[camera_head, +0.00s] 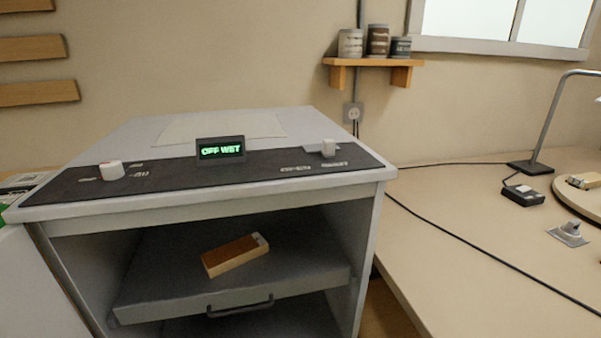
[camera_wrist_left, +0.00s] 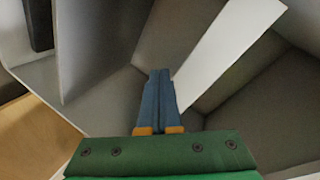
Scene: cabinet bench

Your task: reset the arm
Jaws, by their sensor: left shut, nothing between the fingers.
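My left gripper (camera_wrist_left: 160,75) shows in the left wrist view. Its two blue fingers lie together, shut with nothing between them, pointing toward grey and white panels. Which part of the place these panels belong to, I cannot tell. The gripper is not seen in the head view, and no right gripper shows in either view. In the head view a grey cabinet (camera_head: 300,125) stands open at the front, with a tray (camera_head: 320,282) inside. A brown block with a pale end (camera_head: 235,255) lies on the tray.
The cabinet top has a white knob (camera_head: 112,170), a display (camera_head: 220,150) reading "OFF WET" and a pale switch (camera_head: 328,148). A bench (camera_head: 450,220) at right holds a lamp (camera_head: 540,140) and a small black box (camera_head: 523,195). Cables cross it.

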